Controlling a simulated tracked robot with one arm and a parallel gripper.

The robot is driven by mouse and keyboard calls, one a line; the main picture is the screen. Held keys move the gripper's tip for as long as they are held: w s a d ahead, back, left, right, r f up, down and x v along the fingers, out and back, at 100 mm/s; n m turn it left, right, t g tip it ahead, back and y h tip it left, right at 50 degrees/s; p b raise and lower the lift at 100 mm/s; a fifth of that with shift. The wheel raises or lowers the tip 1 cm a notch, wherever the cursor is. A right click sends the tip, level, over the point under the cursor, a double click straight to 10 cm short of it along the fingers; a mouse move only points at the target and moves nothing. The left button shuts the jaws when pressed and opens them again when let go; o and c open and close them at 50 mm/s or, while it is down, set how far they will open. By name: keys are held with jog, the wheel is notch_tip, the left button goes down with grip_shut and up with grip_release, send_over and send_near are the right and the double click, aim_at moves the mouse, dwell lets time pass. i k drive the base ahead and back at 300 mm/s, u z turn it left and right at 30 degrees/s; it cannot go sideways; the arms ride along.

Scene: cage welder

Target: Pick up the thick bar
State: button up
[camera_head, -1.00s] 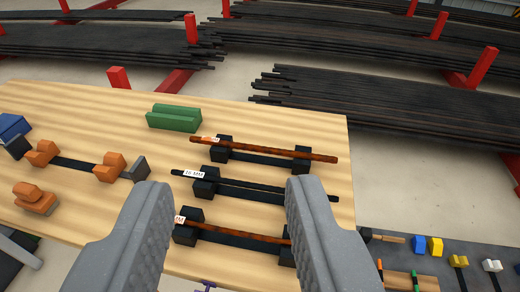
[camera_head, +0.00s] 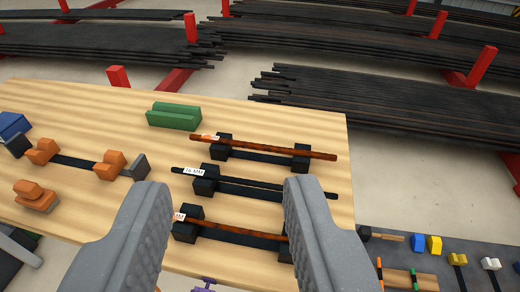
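Three bars lie across black stands on a light wooden table (camera_head: 90,125). The far bar (camera_head: 265,148) is rusty brown with a small label near its left end. The middle bar (camera_head: 255,184) is black with a white label that seems to read 16 MM. The near bar (camera_head: 235,231) is rusty with a label at its left end, and my right finger hides its right part. I cannot tell for certain which is thickest. My gripper (camera_head: 226,190) is open and empty, its fingers wide apart in front of the bars, with the middle and near bars showing between them.
A green grooved block (camera_head: 174,117) stands behind the bars. Orange blocks (camera_head: 109,165) and a blue block (camera_head: 12,126) are at the left. A grey bench (camera_head: 455,243) with small coloured parts is at the lower right. Racks of dark bars (camera_head: 390,105) with red posts stand behind.

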aim_at(206, 139)
jog(key=k, duration=0.5)
jog(key=u, duration=1.7)
jog(key=i, duration=1.25)
jog(key=z, duration=2.8)
jog(key=i, duration=0.85)
